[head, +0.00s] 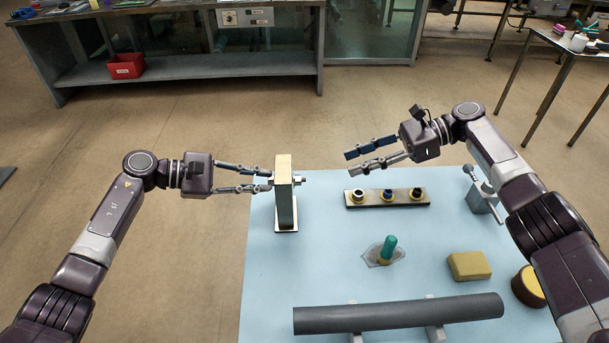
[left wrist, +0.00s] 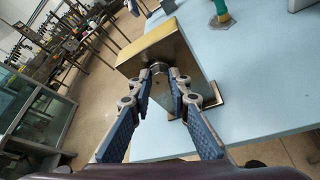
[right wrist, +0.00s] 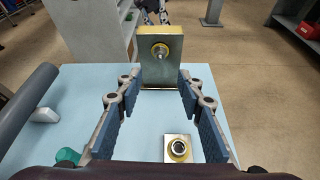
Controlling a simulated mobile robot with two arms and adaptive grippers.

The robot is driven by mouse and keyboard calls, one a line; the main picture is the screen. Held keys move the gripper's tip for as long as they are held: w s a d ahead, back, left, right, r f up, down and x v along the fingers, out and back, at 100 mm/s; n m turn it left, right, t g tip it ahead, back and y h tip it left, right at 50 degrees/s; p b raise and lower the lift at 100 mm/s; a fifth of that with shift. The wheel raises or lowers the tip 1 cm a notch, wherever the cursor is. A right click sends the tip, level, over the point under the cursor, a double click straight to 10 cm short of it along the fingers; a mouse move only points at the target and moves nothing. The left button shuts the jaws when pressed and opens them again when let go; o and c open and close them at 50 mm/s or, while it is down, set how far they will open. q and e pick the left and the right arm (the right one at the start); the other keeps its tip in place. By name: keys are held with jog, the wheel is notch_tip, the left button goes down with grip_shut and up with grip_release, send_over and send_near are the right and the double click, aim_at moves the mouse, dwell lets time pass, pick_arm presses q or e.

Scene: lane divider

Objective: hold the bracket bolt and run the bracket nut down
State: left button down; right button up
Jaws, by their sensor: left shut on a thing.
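The upright bracket (head: 285,208) stands on a base plate at the left of the blue table. Its bolt runs through it near the top. My left gripper (head: 270,181) is shut on the bolt's left end, against the bracket face; this shows in the left wrist view (left wrist: 160,72). On the right face the bolt end (right wrist: 160,50) sticks out, with what looks like the bracket nut (head: 299,180) around it. How far the nut sits on the thread cannot be told. My right gripper (head: 350,163) is open and empty, to the right of the bracket, its fingers pointing towards it.
A dark strip (head: 372,199) with three ringed fittings lies below my right gripper. A teal-handled tool (head: 389,247), a yellow block (head: 469,265), a round yellow-topped piece (head: 528,287) and a grey pipe (head: 400,314) lie nearer. A grey fixture (head: 481,200) stands at right.

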jog(key=v, duration=0.6)
jog(key=shift+d+r, duration=0.2)
jog(key=shift+d, duration=0.15)
pick_arm(q)
jog(key=c, duration=1.7)
grip_release()
jog(key=shift+c, duration=0.2)
